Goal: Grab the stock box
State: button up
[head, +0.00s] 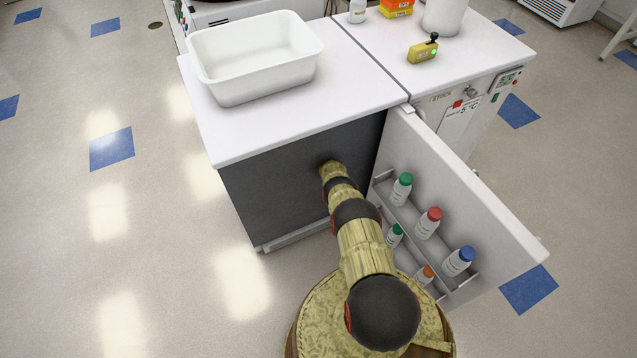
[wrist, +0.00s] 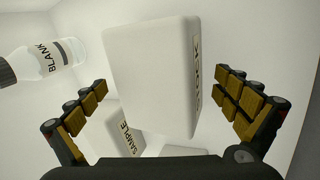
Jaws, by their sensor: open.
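The stock box (wrist: 150,65) is a white box in the middle of the wrist view. Dark lettering on its right side reads as part of "STOCK". My gripper (wrist: 162,84) is open, with one finger on each side of the box in the picture. Gaps show between the fingers and the box, and I cannot tell its exact depth between them. In the head view my arm reaches into the dark front of the open fridge (head: 270,205), and the gripper and the box are hidden there.
A white box marked "SAMPLE" (wrist: 126,138) sits below the stock box in the wrist view. A bottle marked "BLANK" (wrist: 52,62) is at upper left. The open door (head: 480,215) with several bottles stands right of my arm. A white tub (head: 255,75) is on top.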

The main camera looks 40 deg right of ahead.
jog(key=shift+w+f, duration=0.1)
jog(key=shift+f, duration=0.1)
jog(key=shift+c, duration=0.4)
jog(key=shift+c, duration=1.3)
jog(key=shift+f, duration=0.1)
jog(key=c, duration=0.8)
jog(key=shift+s+a, duration=0.1)
jog(key=shift+s, duration=0.1)
jog(key=shift+a+r, duration=0.1)
jog(key=shift+r, duration=0.1)
jog(key=shift+c, duration=0.2)
